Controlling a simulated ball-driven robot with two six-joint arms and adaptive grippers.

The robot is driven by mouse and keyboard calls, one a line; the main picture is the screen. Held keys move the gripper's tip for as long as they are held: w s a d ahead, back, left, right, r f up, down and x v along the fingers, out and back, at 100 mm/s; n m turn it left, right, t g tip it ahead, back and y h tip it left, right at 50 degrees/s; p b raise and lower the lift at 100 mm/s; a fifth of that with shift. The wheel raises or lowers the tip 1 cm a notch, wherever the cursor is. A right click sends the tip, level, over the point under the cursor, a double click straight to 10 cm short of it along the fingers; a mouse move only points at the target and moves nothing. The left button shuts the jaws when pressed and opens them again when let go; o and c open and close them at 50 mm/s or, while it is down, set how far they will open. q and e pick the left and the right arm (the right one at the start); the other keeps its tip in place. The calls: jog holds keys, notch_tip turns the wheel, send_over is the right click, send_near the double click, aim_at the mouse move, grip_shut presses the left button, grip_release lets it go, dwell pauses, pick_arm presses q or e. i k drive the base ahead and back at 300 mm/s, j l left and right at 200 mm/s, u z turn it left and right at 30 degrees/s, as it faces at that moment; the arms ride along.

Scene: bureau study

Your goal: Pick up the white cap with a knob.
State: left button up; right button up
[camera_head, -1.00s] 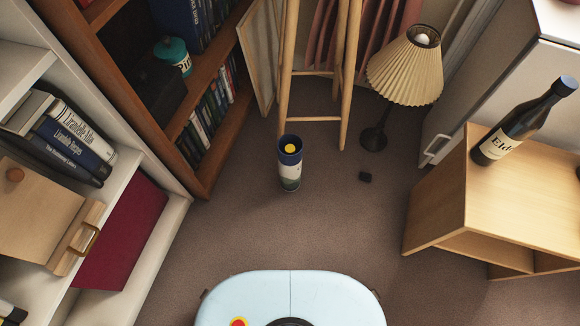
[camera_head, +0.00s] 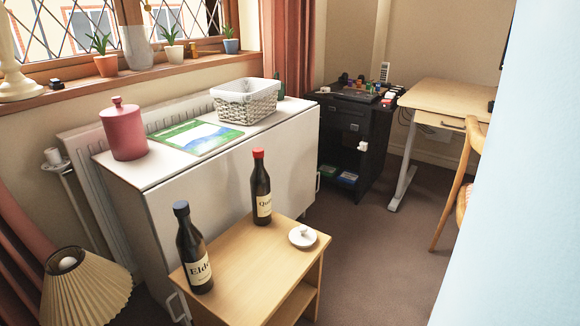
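A small round white cap with a knob (camera_head: 302,236) lies on the right part of the low wooden side table (camera_head: 245,268), knob up. It is apart from the two bottles on the same table. Neither of my grippers shows in this view.
A dark bottle with a blue top (camera_head: 193,250) and one with a red top (camera_head: 261,190) stand on the side table. Behind it is a white cabinet (camera_head: 240,167) with a pink canister (camera_head: 124,130) and a white basket (camera_head: 247,101). A pleated lamp (camera_head: 85,290) stands at left. Floor (camera_head: 390,240) is clear at right.

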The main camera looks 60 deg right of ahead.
aim_at(302, 237)
jog(key=z, duration=1.9)
jog(key=i+l+u, duration=0.05)
